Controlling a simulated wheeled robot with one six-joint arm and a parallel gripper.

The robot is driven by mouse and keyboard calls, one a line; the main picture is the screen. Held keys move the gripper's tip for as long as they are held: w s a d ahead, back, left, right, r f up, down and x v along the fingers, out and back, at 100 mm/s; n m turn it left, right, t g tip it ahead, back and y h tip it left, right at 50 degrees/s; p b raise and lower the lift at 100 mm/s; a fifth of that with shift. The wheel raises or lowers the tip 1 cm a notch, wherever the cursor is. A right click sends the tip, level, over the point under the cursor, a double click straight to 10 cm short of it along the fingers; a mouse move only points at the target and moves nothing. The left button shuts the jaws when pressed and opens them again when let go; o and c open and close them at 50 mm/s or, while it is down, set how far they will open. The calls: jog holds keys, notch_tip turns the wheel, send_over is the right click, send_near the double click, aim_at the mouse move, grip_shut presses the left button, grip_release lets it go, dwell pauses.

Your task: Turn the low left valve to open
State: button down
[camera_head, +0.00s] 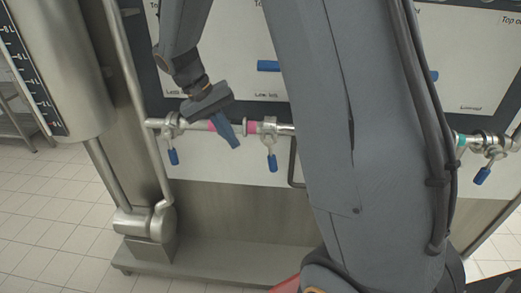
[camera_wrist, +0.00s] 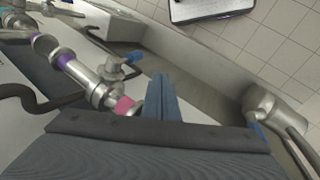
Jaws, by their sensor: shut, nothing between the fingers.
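A horizontal pipe with valves runs across the lower panel. The leftmost valve has a blue handle (camera_head: 173,157) hanging down. A second valve, right of it, also has a blue handle (camera_head: 272,162) hanging down. The small panel labels do not let me tell surely which is the low left valve. My gripper (camera_head: 232,138) is shut and empty, in front of the pipe between these valves, its blue fingers pointing down. In the wrist view the shut fingers (camera_wrist: 160,88) lie between a blue handle (camera_wrist: 133,57) and another blue handle tip (camera_wrist: 256,131), apart from both.
Pink bands (camera_head: 252,127) mark the pipe near my gripper. Another blue-handled valve (camera_head: 482,176) stands far right. A metal tank (camera_head: 70,65) and vertical pipes stand at the left, with a pump (camera_head: 143,222) below. My arm hides the panel's middle.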

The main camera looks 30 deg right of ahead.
aim_at(271, 155)
jog(key=s+d+f+p, duration=0.2)
jog(key=d+f+p, duration=0.2)
jog(key=d+f, duration=0.3)
jog(key=shift+s+f, duration=0.4)
jog(key=shift+f, duration=0.1)
